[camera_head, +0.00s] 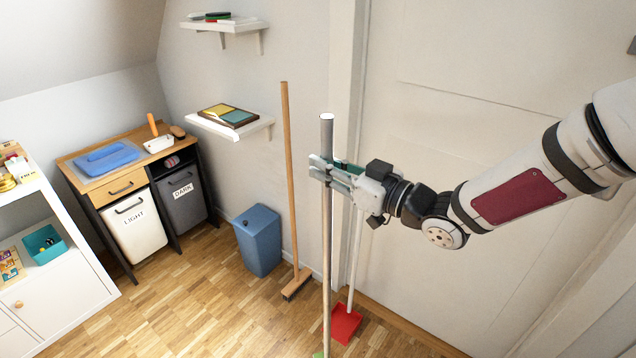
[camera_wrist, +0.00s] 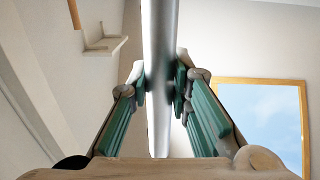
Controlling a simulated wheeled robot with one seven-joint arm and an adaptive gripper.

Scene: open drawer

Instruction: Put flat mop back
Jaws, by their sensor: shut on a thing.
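The flat mop (camera_head: 327,240) stands nearly upright in front of the wall, with a grey upper grip and a pale pole. Its lower end runs out of the bottom of the head view, where only a bit of green shows. My gripper (camera_head: 326,172) is shut on the pole just below the top. In the wrist view the grey pole (camera_wrist: 158,60) passes between the green-padded fingers (camera_wrist: 164,85), which touch it on both sides.
A wooden broom (camera_head: 288,170) leans at the wall behind the mop. A red dustpan (camera_head: 346,324) with a pale handle stands right of the mop, by the door (camera_head: 480,160). A blue bin (camera_head: 258,240) is to the left. Wooden floor (camera_head: 200,310) at front left is clear.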

